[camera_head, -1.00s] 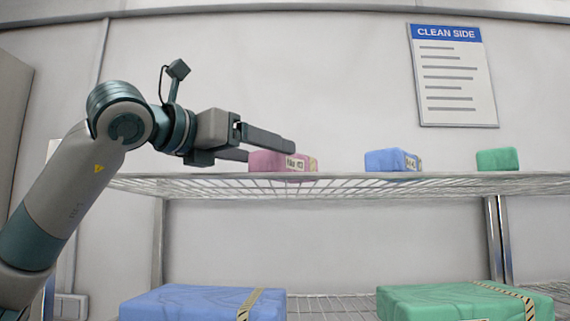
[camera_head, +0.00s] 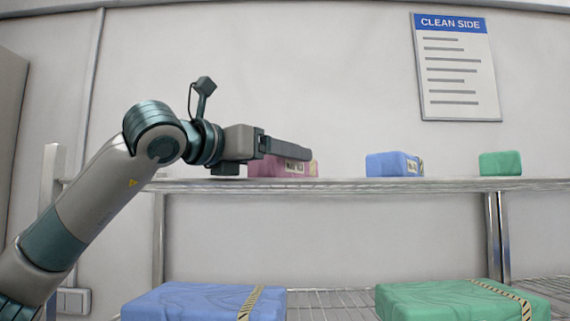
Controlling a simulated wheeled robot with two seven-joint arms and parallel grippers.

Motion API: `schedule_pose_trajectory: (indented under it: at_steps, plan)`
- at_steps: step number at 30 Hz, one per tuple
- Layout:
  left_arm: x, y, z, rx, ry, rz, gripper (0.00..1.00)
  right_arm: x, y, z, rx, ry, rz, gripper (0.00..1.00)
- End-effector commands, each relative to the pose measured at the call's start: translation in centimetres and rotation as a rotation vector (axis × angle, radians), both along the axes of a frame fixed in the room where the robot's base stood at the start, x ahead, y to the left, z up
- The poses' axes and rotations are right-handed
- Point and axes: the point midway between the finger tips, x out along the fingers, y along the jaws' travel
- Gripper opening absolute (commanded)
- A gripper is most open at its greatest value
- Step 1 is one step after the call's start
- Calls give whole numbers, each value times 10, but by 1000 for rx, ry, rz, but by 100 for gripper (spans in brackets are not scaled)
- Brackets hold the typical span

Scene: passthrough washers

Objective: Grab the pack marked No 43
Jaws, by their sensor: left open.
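The pink pack (camera_head: 270,168) sits on the upper wire shelf (camera_head: 420,185), left of the other packs there. It bears a pale label whose print is partly covered and too small to read surely. My left gripper (camera_head: 290,152) is open at the pink pack, with one finger across the front of its upper part. The other finger is mostly hidden, so I cannot tell whether the fingers touch the pack. My right gripper is out of view.
A blue pack (camera_head: 388,164) and a green pack (camera_head: 500,163) stand further right on the upper shelf, with gaps between. Larger blue (camera_head: 195,302) and green (camera_head: 445,302) packs lie on the lower shelf (camera_head: 335,302). A "CLEAN SIDE" sign (camera_head: 457,70) hangs on the wall behind.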

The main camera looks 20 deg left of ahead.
Motion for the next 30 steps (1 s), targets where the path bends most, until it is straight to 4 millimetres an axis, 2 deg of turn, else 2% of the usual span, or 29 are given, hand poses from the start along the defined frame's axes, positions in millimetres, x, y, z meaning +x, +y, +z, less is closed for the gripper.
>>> schedule_pose_trajectory:
  at_steps: [11,12,18,30]
  plan:
    - [0,0,0,0,-1,0,78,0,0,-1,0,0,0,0]
    - [0,0,0,0,-1,0,76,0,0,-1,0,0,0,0]
    - [0,0,0,0,-1,0,28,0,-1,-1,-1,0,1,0]
    - [-1,0,4,-1,-4,0,26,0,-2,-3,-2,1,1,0]
